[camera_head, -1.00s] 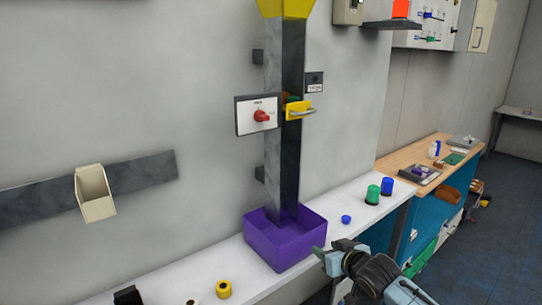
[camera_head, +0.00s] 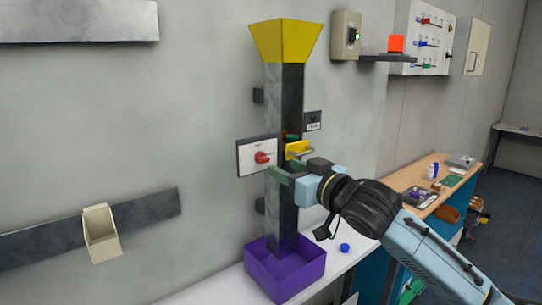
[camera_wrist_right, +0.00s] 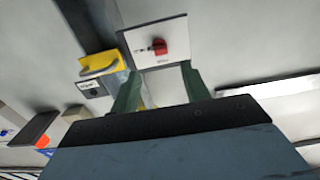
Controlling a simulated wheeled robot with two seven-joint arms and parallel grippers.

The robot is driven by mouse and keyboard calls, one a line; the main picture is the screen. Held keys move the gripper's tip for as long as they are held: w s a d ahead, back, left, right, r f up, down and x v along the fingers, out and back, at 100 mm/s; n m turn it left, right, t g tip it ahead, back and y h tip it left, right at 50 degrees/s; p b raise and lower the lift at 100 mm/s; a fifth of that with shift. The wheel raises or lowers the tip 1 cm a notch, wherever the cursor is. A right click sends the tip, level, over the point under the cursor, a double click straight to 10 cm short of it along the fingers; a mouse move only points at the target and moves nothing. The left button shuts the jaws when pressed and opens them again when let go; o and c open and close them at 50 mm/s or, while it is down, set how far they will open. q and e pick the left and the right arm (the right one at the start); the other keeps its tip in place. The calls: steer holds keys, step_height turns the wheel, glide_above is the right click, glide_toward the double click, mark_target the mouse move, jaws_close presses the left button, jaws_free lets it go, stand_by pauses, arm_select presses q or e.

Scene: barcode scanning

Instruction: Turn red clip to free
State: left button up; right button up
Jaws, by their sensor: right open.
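The red clip (camera_head: 262,157) is a small red knob on a white panel (camera_head: 246,170) fixed to the wall beside the dark column. In the right wrist view the red clip (camera_wrist_right: 159,46) shows on the white panel (camera_wrist_right: 138,40), ahead of the fingertips. My right gripper (camera_head: 277,174) is open and empty, just below and to the right of the red clip, apart from it. In the right wrist view its green fingers (camera_wrist_right: 160,80) stand apart. The lettering on the panel is too small to read. My left gripper is not in view.
A yellow block with a handle (camera_head: 298,149) sits on the dark column (camera_head: 291,100), close to my right gripper. A yellow funnel (camera_head: 286,40) tops the column. A purple bin (camera_head: 284,285) stands at its foot. A beige bin (camera_head: 101,235) hangs at left.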

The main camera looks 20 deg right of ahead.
mark_target(267, 159)
steer(key=shift+p+x, duration=0.65)
steer(key=shift+x, duration=2.5)
steer(key=shift+f, duration=0.1)
steer(key=shift+c, duration=0.5)
steer(key=c, duration=0.9)
